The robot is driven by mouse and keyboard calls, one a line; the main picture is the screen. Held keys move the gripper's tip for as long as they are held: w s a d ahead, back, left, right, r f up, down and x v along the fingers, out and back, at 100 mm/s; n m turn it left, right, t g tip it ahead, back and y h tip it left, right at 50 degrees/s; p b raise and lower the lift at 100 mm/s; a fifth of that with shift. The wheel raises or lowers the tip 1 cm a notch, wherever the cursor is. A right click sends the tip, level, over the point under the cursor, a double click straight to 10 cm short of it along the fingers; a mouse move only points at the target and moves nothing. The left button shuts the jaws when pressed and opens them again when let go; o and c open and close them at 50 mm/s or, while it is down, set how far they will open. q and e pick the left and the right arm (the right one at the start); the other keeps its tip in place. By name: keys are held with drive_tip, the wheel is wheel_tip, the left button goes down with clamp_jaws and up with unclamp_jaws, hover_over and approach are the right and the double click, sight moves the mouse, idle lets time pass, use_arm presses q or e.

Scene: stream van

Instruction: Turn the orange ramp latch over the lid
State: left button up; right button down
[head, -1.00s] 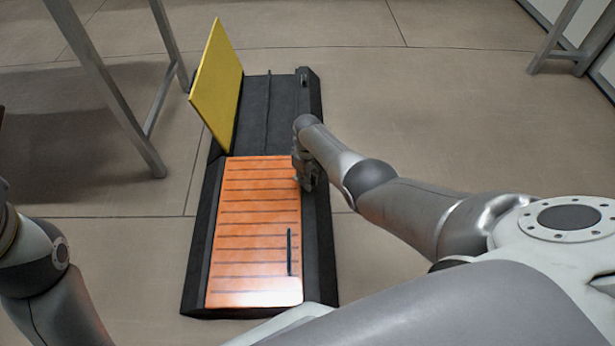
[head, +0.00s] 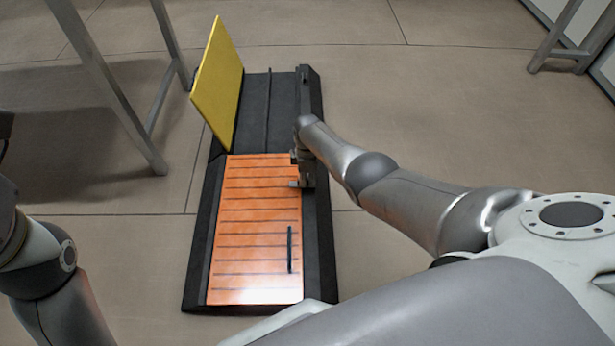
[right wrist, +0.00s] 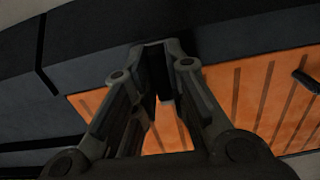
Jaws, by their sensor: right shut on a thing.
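The orange lid (head: 255,235) lies flat and closed in the near half of a black ramp (head: 321,240). It also shows in the right wrist view (right wrist: 262,95). My right gripper (head: 304,178) is at the lid's far right corner, over the ramp's right rail. It is shut on the small dark latch (head: 296,184), whose end seems to reach left over the lid's edge. In the right wrist view the fingers (right wrist: 157,60) come close together above the rail and lid edge, and they hide most of the latch. My left gripper is out of view; only part of its arm shows at lower left.
A yellow lid (head: 218,85) stands open on the ramp's far left side. A small dark fitting (head: 303,74) sits at the far end of the right rail. A black handle (head: 290,250) is on the orange lid. Grey metal legs (head: 115,95) stand at left. Floor right of the ramp is clear.

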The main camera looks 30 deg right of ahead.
sight(307, 179)
drive_tip(key=shift+n, duration=0.3)
drive_tip(key=c, duration=1.4)
unclamp_jaws()
drive_tip(key=shift+c, duration=0.2)
drive_tip(key=shift+r, duration=0.1)
wheel_tip(307, 179, up, 12)
